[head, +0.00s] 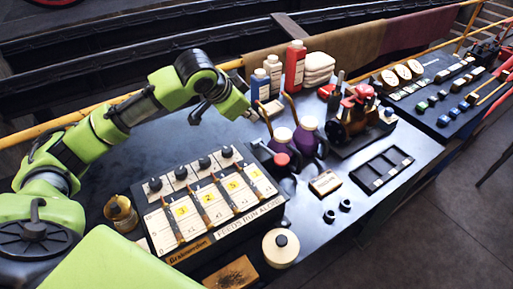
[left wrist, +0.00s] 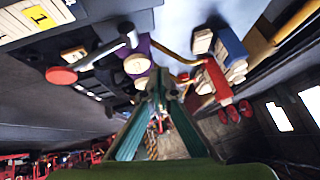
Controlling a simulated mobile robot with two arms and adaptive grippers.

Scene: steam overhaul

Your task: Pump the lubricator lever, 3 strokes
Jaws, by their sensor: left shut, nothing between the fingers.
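The lubricator (head: 225,215) is a dark box with a cream numbered top plate, black knobs and several sight tubes, at the front of the table. Its lever ends in a red knob (head: 281,159) at the box's right back corner. In the left wrist view the red knob (left wrist: 62,75) and its metal rod show at upper left, apart from the fingers. My left gripper (head: 252,115) is above the table behind the lubricator, up and left of the knob. Its fingers (left wrist: 160,85) are shut and empty. My right gripper is not in view.
Two purple oil cans (head: 309,136) with cream tops and thin spouts stand close right of the lever. Red and blue bottles (head: 294,66) stand behind. A brass cup (head: 120,213) is left of the lubricator, a round cream tin (head: 281,248) at its front right.

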